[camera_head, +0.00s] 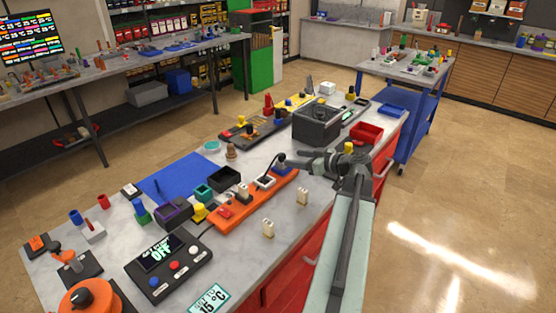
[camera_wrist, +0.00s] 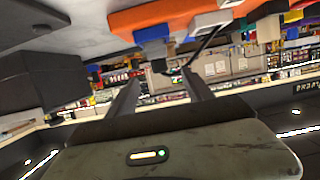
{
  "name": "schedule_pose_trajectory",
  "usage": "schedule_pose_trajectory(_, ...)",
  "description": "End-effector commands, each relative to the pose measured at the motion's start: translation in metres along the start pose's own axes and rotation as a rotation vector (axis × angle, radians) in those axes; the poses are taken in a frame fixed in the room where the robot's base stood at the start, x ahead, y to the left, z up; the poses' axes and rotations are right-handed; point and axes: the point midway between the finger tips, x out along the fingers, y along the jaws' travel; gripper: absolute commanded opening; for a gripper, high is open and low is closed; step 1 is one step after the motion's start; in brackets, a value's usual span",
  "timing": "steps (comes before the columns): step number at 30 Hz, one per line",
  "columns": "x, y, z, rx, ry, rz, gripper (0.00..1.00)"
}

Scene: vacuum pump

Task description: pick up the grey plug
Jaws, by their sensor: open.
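A long orange strip (camera_head: 232,213) lies on the bench with a red switch and pale sockets. A pale plug-like block (camera_head: 243,191) stands on it, and a dark piece in a white frame (camera_head: 265,181) sits further along. I cannot tell for certain which piece is the grey plug. In the wrist view a light grey block (camera_wrist: 211,21) shows against the orange strip (camera_wrist: 160,14), with a dark cable near it. My gripper (camera_head: 293,160) is open beyond the strip's far end, over the bench.
Two small cream blocks (camera_head: 268,228) (camera_head: 302,197) stand on the bench in front of the strip. A dark grey bin (camera_head: 317,124) stands behind my gripper, with a red tray (camera_head: 367,132) beside it. A control box (camera_head: 168,264) reads OFF.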

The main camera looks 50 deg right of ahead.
Motion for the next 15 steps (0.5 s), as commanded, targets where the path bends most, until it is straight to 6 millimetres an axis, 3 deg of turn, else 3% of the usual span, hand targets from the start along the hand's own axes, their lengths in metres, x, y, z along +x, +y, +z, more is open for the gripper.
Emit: schedule_pose_trajectory(15,0.035,0.005,0.005,0.002,0.0,0.009,0.6)
